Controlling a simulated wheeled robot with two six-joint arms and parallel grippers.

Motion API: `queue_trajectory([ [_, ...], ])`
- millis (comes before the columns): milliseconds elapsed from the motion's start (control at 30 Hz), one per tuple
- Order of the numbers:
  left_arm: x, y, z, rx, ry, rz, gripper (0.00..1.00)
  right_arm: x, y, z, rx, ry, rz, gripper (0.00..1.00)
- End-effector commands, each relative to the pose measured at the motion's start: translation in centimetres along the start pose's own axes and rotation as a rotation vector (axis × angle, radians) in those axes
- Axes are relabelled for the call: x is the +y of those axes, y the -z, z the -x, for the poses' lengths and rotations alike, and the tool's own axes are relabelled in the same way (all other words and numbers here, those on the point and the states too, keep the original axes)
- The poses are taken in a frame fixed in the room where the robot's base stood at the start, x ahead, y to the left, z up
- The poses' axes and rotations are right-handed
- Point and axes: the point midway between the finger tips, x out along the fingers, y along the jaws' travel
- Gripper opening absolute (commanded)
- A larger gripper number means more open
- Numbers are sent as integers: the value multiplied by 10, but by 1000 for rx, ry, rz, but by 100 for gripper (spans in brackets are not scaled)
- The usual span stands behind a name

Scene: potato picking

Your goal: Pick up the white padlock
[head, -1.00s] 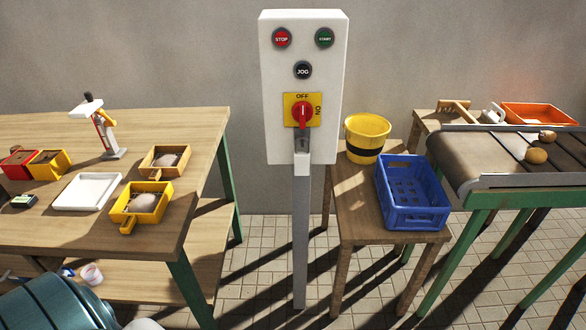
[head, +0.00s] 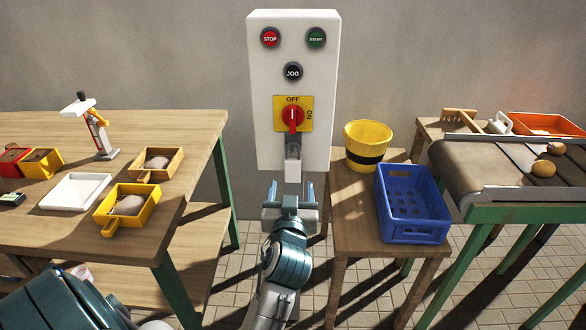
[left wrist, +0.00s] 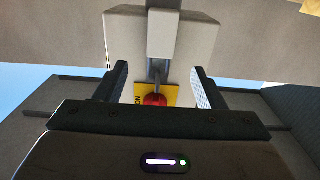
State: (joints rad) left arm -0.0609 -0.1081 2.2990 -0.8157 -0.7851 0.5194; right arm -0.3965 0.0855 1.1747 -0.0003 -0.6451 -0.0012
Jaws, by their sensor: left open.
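The white padlock (head: 292,171) hangs by its grey shackle below the red switch knob on the control box, in the head view. In the left wrist view, which is upside down, the padlock (left wrist: 163,38) appears as a pale block with its shackle toward the red knob. My left gripper (head: 291,191) is open and empty, pointing up just below the padlock in the head picture. In the left wrist view its two fingers stand apart on either side of the shackle's line. I cannot tell the remaining distance in depth. My right gripper is not in view.
A stool with a blue crate (head: 413,230) and yellow bucket (head: 368,160) is at right, beside a conveyor (head: 470,165). A wooden workbench (head: 80,135) is at left.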

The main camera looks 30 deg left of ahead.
Motion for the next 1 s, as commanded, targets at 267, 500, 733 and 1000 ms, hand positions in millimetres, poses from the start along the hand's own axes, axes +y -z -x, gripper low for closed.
queue_trajectory([
  [267, 0, 1, -32, 0, -1, -2, 64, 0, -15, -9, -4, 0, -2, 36],
  [500, 0, 3, -48, 0, -1, -4, 64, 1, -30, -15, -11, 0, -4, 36],
  [733, -1, 2, -76, -1, -1, -4, 64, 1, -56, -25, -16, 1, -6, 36],
  [1000, -1, 0, -86, -1, -1, -1, 64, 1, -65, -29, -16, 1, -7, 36],
])
